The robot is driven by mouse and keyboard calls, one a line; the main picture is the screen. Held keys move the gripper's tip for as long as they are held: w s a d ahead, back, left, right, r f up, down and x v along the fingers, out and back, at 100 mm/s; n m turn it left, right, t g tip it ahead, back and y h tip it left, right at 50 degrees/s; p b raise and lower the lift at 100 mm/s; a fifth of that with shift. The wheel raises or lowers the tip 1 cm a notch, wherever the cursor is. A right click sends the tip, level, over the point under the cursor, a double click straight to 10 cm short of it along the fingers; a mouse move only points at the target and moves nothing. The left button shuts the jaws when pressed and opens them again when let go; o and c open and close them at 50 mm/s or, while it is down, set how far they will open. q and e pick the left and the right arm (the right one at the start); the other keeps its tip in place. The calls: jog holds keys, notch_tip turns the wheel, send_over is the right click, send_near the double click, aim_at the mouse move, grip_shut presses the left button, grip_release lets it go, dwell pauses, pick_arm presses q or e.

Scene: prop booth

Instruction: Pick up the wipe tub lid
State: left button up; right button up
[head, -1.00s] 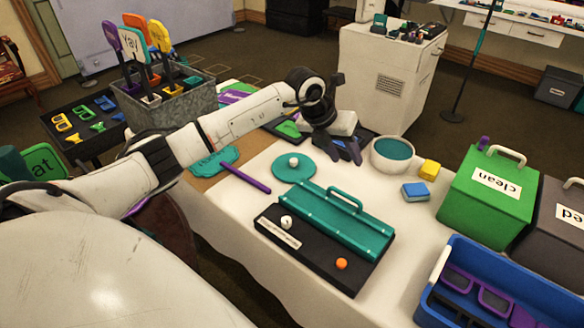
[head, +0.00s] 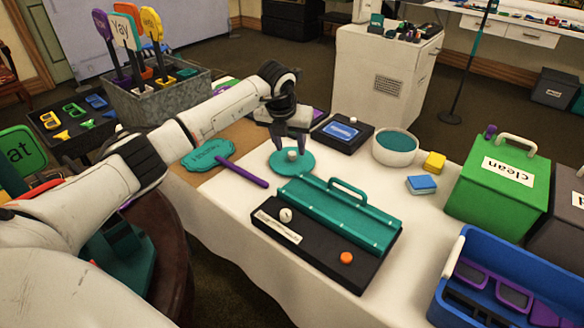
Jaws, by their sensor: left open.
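The wipe tub lid (head: 287,169), a flat teal disc with a small white knob (head: 292,155), lies on the white-covered table. My left gripper (head: 291,148) is open and points down over the lid. Its dark fingers show on either side of the knob, just above or beside it; the exact height is hard to tell. Nothing is between the fingers except perhaps the knob's top. The wipe tub (head: 394,158), a round white container with a teal inside, stands open to the right. My right gripper is not in view.
A teal paddle with a purple handle (head: 243,175) lies left of the lid. A black box with a teal handled cover (head: 335,215) lies close in front. A black tray with a blue packet (head: 342,132) is behind right. Blue sponge (head: 421,184) and green bin (head: 497,182) are farther right.

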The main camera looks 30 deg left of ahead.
aim_at(292, 158)
pick_arm(q)
jog(key=b+x, duration=0.1)
jog(key=x, duration=0.2)
jog(key=shift+d+b, duration=0.1)
jog(key=shift+b, duration=0.25)
jog(key=shift+r, duration=0.1)
grip_shut()
